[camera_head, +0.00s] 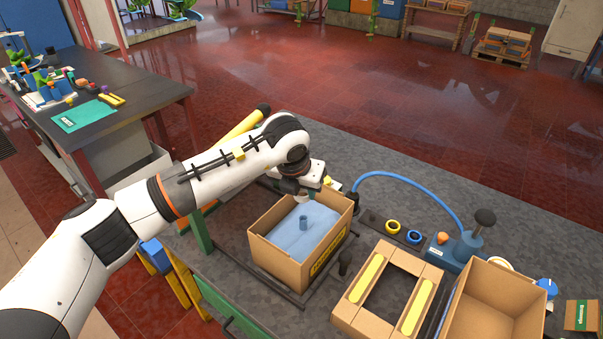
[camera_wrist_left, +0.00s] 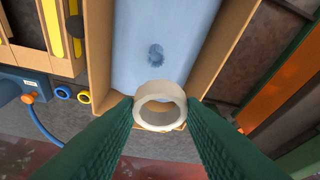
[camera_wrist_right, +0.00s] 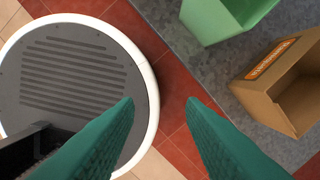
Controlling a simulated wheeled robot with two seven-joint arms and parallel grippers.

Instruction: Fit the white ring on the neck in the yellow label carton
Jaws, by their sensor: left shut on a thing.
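The yellow label carton (camera_head: 277,262) stands open on the grey bench in the head view, its yellow label on the near right side. It holds a light blue filling (camera_head: 318,222) with a short darker blue neck (camera_head: 303,223) standing up from it; the neck also shows in the left wrist view (camera_wrist_left: 155,56). My left gripper (camera_head: 302,190) is above the carton's far part, shut on the white ring (camera_wrist_left: 160,88). The ring is apart from the neck, to its carton-wall side. My right gripper (camera_wrist_right: 160,103) is open and empty in its wrist view.
Yellow (camera_head: 393,227) and blue (camera_head: 414,237) rings lie on a dark strip right of the carton. A frame-like carton with yellow bars (camera_head: 366,279), a blue device (camera_head: 458,252) with a hose and another open carton (camera_head: 497,300) stand farther right. The right wrist view shows a green box (camera_wrist_right: 222,18) and an orange label carton (camera_wrist_right: 262,105).

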